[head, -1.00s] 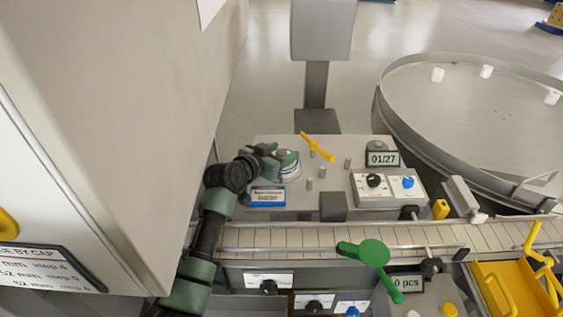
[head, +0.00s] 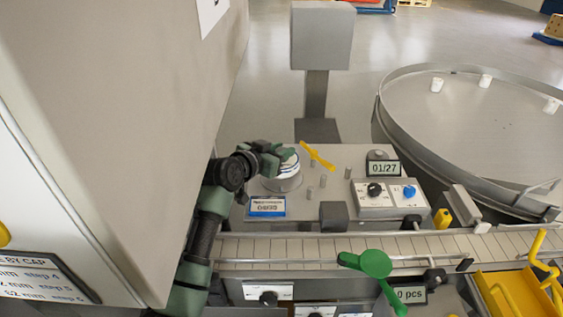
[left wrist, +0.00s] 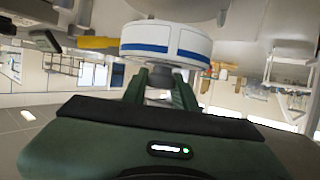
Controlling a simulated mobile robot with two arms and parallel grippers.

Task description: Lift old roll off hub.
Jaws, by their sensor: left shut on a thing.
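The old roll (left wrist: 165,42), a white disc of labels with a blue stripe, shows large in the left wrist view. In the head view the roll (head: 291,163) is partly hidden by my left gripper (head: 277,160). My left gripper, also in the left wrist view (left wrist: 160,88), is shut, its green fingers either side of a grey core at the roll. The hub (head: 283,183), a round grey seat on the machine top, is just below the roll. I cannot tell whether a thin gap separates them. My right gripper is not in view.
A yellow lever (head: 316,156) and several short grey pegs stand right of the hub. A blue-and-white label plate (head: 267,207) is in front. A conveyor (head: 300,248) runs along the front, and a round turntable (head: 465,115) stands right. A tall grey cabinet (head: 130,120) is close at left.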

